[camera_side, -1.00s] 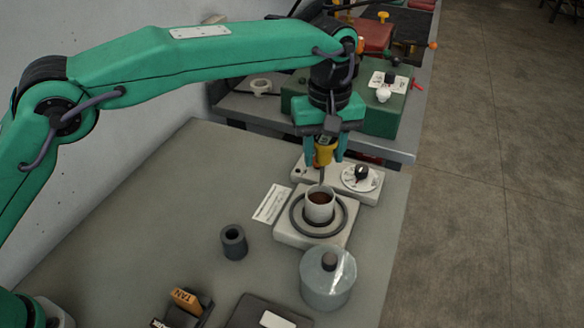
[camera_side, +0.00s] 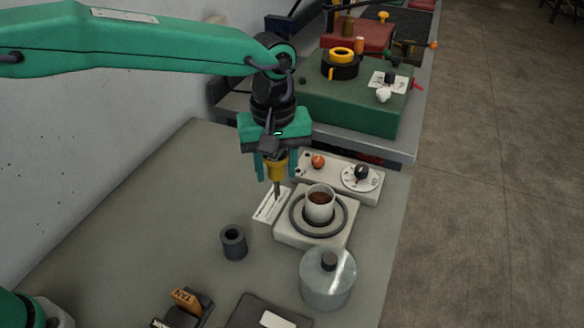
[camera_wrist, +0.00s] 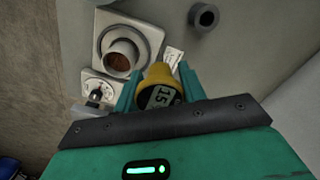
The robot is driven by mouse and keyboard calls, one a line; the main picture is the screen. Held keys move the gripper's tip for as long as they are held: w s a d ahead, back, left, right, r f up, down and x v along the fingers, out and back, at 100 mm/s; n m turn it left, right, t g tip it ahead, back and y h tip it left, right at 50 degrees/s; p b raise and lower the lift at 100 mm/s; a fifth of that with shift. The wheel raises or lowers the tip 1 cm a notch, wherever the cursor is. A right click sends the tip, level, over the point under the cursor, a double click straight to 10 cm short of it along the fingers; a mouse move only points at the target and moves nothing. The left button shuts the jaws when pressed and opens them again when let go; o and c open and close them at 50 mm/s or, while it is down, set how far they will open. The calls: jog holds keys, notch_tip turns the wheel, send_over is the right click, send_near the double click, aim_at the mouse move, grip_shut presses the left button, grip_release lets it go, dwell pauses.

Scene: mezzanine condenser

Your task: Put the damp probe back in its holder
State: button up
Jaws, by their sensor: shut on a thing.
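The damp probe (camera_side: 276,169) has a yellow head and a thin dark stem. My gripper (camera_side: 274,167) is shut on its head and holds it upright above the white card, left of the cup. In the wrist view the probe's yellow head (camera_wrist: 160,88) shows a display reading about 15, between the green fingers (camera_wrist: 158,92). The holder seems to be the dark hollow cylinder (camera_side: 234,242), which stands empty on the table to the lower left of the probe. It also shows in the wrist view (camera_wrist: 204,17).
A cup (camera_side: 320,205) with brown contents stands on a ringed plate (camera_side: 283,228). Behind it is a dial panel (camera_side: 337,174). A lidded glass jar (camera_side: 327,283) stands in front. A labelled block (camera_side: 187,299) is at the front. The table's left side is clear.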

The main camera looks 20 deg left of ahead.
jog(key=s+a+f, duration=0.2)
jog(key=s+a, duration=0.4)
jog(key=s, duration=0.1)
jog(key=shift+s+a+f, duration=0.15)
jog(key=shift+a+f, duration=0.05)
jog(key=shift+a, duration=0.15)
jog(key=shift+f, duration=0.15)
jog(key=shift+f, duration=4.45)
jog(key=o, duration=1.1)
